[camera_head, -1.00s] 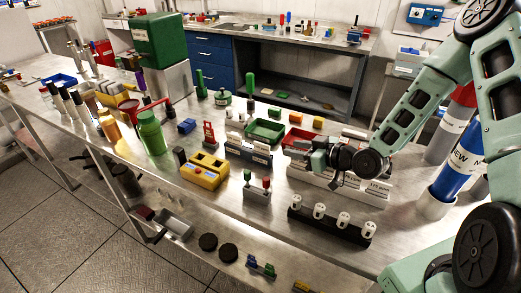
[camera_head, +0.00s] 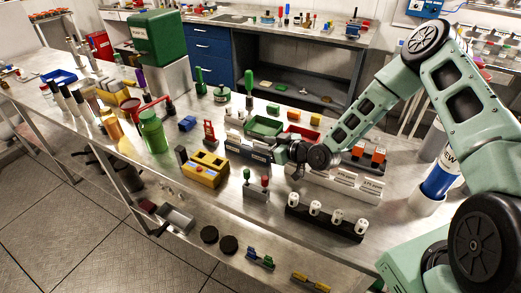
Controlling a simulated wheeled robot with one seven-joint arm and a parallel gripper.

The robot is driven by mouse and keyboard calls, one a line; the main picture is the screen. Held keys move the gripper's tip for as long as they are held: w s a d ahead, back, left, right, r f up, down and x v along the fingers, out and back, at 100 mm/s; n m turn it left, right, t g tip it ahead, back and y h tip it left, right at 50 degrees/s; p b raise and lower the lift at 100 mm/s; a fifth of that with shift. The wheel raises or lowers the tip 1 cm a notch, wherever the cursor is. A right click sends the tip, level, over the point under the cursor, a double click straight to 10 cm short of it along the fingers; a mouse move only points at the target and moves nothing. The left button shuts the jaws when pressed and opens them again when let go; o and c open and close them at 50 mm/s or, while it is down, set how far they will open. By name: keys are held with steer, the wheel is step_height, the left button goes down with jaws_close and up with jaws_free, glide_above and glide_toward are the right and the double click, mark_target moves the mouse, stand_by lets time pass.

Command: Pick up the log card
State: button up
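I cannot tell for certain which thing is the log card. My gripper (camera_head: 282,153) is low over the middle of the bench, at the right end of a dark holder (camera_head: 246,150) with a pale label strip. Its fingers are small and dark here, so I cannot tell whether they are open or touch anything. White labelled blocks (camera_head: 345,184), one reading ppm, stand in a row just right of and nearer than my gripper. My wrist and forearm hide part of the bench behind them.
A yellow box (camera_head: 204,170), a small stand with red and green knobs (camera_head: 256,187) and a black rack with white cups (camera_head: 327,218) stand nearer the front edge. Green (camera_head: 264,127) and red (camera_head: 299,134) trays lie behind. A blue cylinder (camera_head: 440,180) stands at right.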

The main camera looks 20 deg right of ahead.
jaws_close()
stand_by(0.3)
